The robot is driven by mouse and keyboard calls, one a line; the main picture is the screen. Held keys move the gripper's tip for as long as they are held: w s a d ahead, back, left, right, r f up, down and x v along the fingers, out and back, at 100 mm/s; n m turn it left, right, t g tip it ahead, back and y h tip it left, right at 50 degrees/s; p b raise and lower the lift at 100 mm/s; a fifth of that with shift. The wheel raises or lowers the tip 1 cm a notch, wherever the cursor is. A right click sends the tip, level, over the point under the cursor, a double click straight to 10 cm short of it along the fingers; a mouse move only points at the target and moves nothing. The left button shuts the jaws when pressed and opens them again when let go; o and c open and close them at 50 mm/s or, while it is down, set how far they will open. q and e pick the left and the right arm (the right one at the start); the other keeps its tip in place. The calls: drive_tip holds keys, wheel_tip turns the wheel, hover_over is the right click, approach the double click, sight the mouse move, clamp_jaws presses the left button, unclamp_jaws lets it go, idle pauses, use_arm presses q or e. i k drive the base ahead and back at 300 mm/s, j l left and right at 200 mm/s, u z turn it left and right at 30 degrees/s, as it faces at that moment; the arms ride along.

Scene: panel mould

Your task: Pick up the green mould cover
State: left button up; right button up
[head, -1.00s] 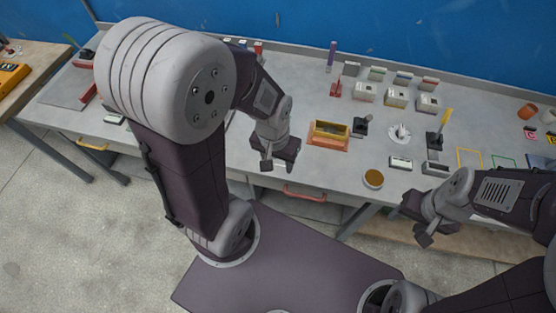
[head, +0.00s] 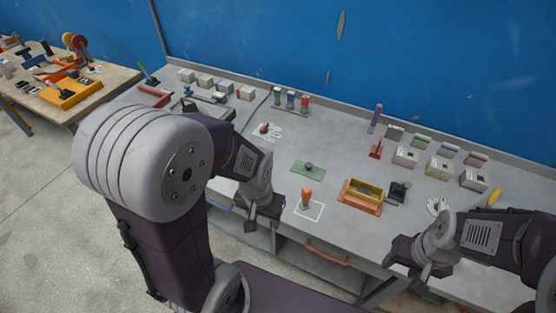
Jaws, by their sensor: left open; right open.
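The green mould cover (head: 299,169) is a flat green plate with a dark round knob on top. It lies on the grey workbench (head: 345,150), a little left of the orange and yellow mould box (head: 360,197). My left gripper (head: 264,212) is open and empty near the bench's front edge, left of and nearer than the cover, not touching it. My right gripper (head: 416,266) is open and empty at the front edge, to the right of the mould box and well away from the cover.
An orange-handled tool (head: 306,196) stands in a white outlined square between my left gripper and the mould box. A black tool (head: 398,191) stands right of the box. Grey blocks (head: 438,168) line the back right. The bench between the cover and the back is mostly clear.

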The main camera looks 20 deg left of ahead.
sight(307, 169)
drive_tip(key=u, duration=0.45)
drive_tip(key=i+j+u, duration=0.45)
drive_tip(key=i+j, duration=0.2)
